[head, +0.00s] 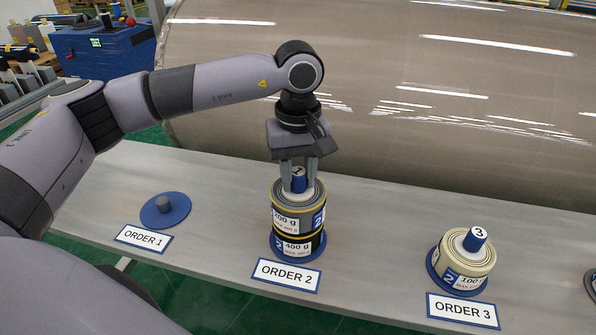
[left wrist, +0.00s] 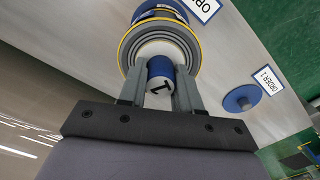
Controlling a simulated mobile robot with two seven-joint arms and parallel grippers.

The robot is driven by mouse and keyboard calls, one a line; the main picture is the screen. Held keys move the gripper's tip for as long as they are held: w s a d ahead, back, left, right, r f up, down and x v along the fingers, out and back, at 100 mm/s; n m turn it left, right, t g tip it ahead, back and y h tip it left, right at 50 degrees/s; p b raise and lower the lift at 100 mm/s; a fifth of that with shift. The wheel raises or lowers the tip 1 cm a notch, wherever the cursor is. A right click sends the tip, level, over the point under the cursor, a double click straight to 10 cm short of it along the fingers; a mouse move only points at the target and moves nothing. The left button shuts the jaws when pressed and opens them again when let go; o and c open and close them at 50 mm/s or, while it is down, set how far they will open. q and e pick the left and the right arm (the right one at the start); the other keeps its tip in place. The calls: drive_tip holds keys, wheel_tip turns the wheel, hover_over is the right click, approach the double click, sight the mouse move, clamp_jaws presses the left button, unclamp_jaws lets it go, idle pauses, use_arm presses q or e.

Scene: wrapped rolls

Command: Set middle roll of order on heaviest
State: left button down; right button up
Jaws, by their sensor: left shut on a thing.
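My left gripper (head: 299,178) points down and is shut on the blue core plug of the upper roll, marked 200 g (head: 287,222), with yellow edges. The plug's end (left wrist: 160,82) reads 1 in the left wrist view. This roll sits over a lower roll marked 400 g (head: 297,247), with no clear gap between them. Both are at the ORDER 2 sign (head: 286,276), on a blue base. A cream roll marked 100 g (head: 466,262), with a plug reading 3, stands at the ORDER 3 sign (head: 462,311). My right gripper is out of view.
A bare blue disc (head: 176,216) with a grey peg lies behind the ORDER 1 sign (head: 144,239). A huge wrapped roll (head: 400,130) lies along the back of the grey table (head: 375,230). Another item is cut off at the right edge.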

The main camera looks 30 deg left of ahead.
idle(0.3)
use_arm(q)
drive_tip(key=c, duration=0.7)
unclamp_jaws()
drive_tip(key=shift+r, duration=3.65)
drive_tip(key=shift+s+f, duration=0.1)
